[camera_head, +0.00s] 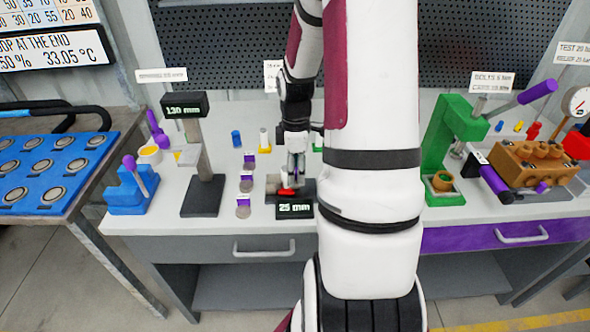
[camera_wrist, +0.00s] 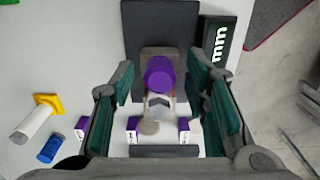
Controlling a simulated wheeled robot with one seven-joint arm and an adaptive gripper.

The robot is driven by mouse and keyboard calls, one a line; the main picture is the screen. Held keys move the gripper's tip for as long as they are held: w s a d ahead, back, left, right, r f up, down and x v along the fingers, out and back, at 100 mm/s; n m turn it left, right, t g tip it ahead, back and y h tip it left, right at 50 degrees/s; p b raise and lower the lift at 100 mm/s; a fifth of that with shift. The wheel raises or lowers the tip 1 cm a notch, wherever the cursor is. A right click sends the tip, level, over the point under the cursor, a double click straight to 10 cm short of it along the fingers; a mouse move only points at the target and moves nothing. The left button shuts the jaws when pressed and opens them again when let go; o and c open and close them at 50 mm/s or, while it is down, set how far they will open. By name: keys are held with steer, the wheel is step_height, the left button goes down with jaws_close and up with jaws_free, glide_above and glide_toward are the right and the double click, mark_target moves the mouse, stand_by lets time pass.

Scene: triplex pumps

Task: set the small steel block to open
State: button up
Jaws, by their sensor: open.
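My gripper (camera_head: 296,168) points down over a small dark fixture with a "25 mm" display (camera_head: 295,208) in the middle of the bench. In the wrist view its two green-padded fingers (camera_wrist: 162,80) are spread on either side of a purple round knob (camera_wrist: 159,74). I cannot tell whether either finger touches it. A small grey-brown block (camera_wrist: 157,51), perhaps the steel block, shows under and behind the knob on the dark base plate (camera_wrist: 150,18). Below the knob is a pale part with a dark arrow shape (camera_wrist: 160,105). A red part (camera_head: 286,192) shows beside the gripper tip.
Purple-marked small pieces (camera_head: 243,208) stand left of the fixture. My arm hides the bench right of the fixture. A green press (camera_head: 440,150) stands beyond.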

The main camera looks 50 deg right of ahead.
mark_target(311, 189)
steer(key=shift+f, duration=0.1)
jaws_close()
steer(key=shift+s+d+p, duration=1.25)
steer(key=shift+s+p, duration=0.1)
steer(key=shift+s, duration=0.15)
steer(key=shift+s+d, duration=0.1)
steer(key=shift+d, duration=0.05)
jaws_free()
step_height(311, 189, up, 12)
